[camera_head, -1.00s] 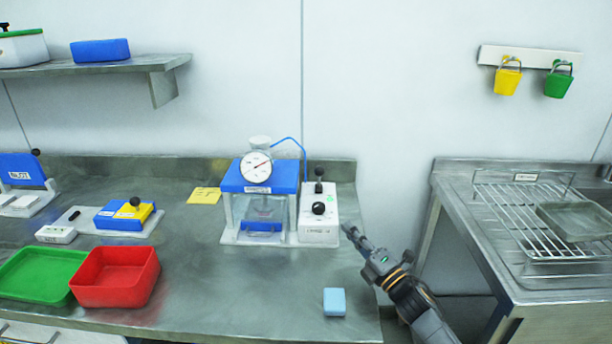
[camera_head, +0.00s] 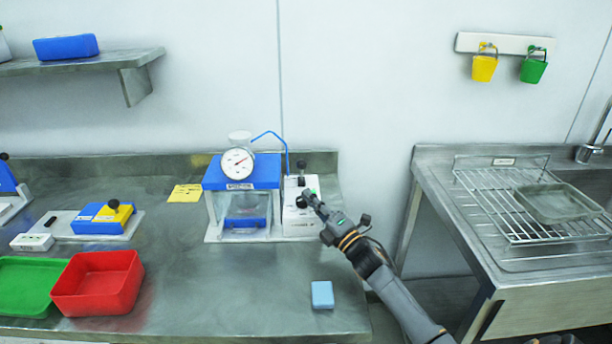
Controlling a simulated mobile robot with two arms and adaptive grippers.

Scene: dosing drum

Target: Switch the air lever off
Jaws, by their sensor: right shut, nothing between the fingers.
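A white control box (camera_head: 289,222) stands beside a clear-walled chamber with a blue lid (camera_head: 265,172) and a round dial gauge (camera_head: 237,163). An upright lever with a black knob (camera_head: 301,165) rises from the back of the box. A second black knob (camera_head: 302,202) sits lower on its front and is partly covered by my gripper. My right gripper (camera_head: 311,198) is shut and empty, with its fingertips at the right side of the box, close to the lower knob. I cannot tell whether they touch it. My left gripper is not in view.
A blue tube (camera_head: 272,134) arches from the chamber to the box. A light blue block (camera_head: 322,295) lies at the bench's front right. A red tray (camera_head: 98,284) and green tray (camera_head: 25,283) are at left. A sink counter with a wire rack (camera_head: 500,205) stands right, past a gap.

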